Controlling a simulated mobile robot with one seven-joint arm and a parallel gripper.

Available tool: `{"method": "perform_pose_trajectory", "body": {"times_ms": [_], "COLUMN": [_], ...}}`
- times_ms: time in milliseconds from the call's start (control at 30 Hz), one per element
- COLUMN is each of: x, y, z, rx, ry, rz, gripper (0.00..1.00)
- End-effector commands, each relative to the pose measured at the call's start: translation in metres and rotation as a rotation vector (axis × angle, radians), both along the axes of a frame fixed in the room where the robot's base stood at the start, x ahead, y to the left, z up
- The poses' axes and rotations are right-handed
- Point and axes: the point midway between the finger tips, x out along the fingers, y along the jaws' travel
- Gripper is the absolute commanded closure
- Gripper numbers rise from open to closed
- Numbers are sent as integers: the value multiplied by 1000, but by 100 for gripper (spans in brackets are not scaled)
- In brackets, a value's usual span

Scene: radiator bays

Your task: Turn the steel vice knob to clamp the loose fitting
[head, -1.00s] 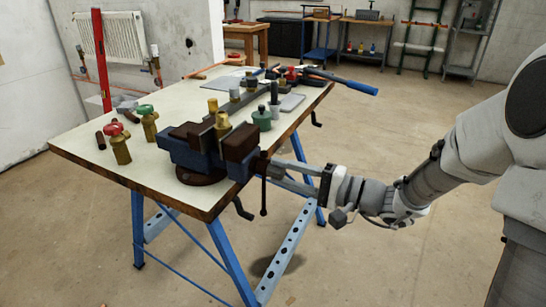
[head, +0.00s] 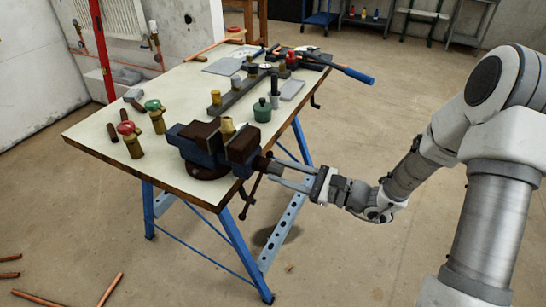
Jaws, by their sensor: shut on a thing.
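The blue vice (head: 202,151) with brown jaw blocks stands at the near right corner of the workbench. A brass fitting (head: 227,125) stands upright between its jaws; its lower part is hidden, and I cannot tell whether both jaws touch it. The vice's screw end with the steel knob (head: 268,166) faces right, with a dark handle bar (head: 249,196) hanging from it at a tilt, lower end to the left. My gripper (head: 275,171) reaches in from the right, its two fingers shut on the knob. The fingertips partly hide the knob.
On the workbench (head: 100,142) are a red-handled valve (head: 131,139), another brass valve (head: 155,116), a green-topped pot (head: 262,110), and a rail (head: 240,92) with fittings. Copper pipes (head: 110,290) lie on the floor at lower left. The floor right of the bench is clear.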

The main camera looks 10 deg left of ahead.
Motion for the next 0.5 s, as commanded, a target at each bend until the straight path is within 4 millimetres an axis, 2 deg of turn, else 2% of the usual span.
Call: {"method": "perform_pose_trajectory", "body": {"times_ms": [500], "x": [-1], "y": [-2], "z": [3], "rx": [175], "ry": [501], "rz": [-4], "gripper": [100]}}
